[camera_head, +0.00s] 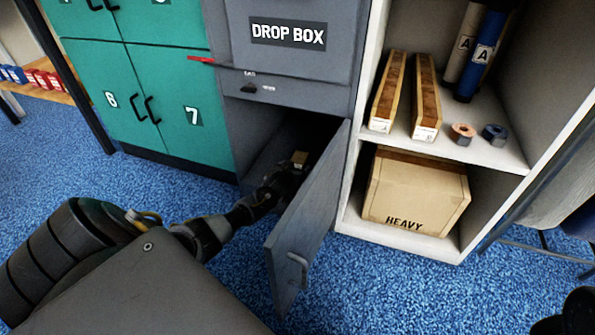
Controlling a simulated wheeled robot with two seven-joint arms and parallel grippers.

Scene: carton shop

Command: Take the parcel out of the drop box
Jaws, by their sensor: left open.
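The grey drop box (290,92) stands in the middle of the view, with a white-lettered sign on its upper front. Its lower door (305,232) is swung open toward me, to the right of the opening. The parcel (299,158) is a small brown box inside the lower compartment, partly hidden behind my gripper. My left gripper (292,172) is open and reaches into the compartment, right at the parcel; whether its fingers touch it is hard to tell. My right gripper is not in view.
Green lockers (165,95) stand to the left. On the right, a shelf unit (517,158) holds two long cartons, tubes and two nuts above a large box marked HEAVY (415,192). The open door stands close beside my left arm. Blue carpet (390,295) is free in front.

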